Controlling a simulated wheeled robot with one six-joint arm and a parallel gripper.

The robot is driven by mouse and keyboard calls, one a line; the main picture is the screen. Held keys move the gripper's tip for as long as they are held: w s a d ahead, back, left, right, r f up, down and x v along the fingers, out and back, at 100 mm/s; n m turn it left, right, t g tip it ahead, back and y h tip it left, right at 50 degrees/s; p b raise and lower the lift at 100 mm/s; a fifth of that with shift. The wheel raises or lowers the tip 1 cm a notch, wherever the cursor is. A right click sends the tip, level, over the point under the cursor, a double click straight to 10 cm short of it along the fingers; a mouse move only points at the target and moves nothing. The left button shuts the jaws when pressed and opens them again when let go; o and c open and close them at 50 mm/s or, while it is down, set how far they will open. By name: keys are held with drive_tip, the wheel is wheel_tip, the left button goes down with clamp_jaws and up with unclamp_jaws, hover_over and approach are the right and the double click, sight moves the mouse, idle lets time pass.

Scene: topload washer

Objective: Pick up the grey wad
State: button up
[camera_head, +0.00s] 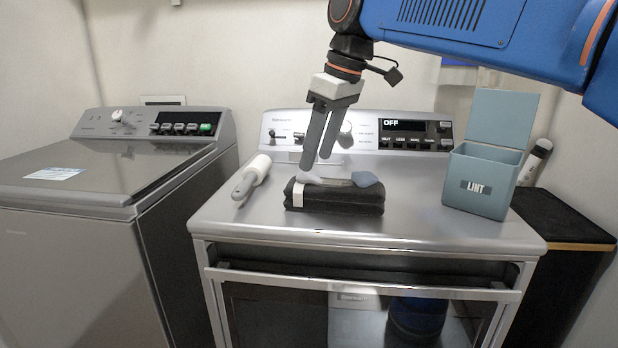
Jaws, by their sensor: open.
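A small pale grey wad (310,178) lies on the left part of a black, flat block-like thing (335,198) on top of the right-hand machine. A second, blue-grey wad (365,179) lies at the right end of the same black thing. My gripper (315,164) points down from above, its two grey fingers apart and empty. Its fingertips are just above or behind the pale grey wad; I cannot tell whether they touch it.
A lint roller (252,176) lies left of the black thing. An open blue-grey bin marked LINT (482,186) stands at the right. The control panel (410,133) rises behind. The washer (100,175) is at the left. The front of the top (430,222) is clear.

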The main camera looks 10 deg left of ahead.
sight(313, 173)
drive_tip(key=x, duration=0.4)
drive_tip(key=shift+w+a, duration=0.15)
drive_tip(key=shift+w, duration=0.05)
drive_tip(key=c, duration=1.1)
drive_tip(key=shift+r, duration=0.1)
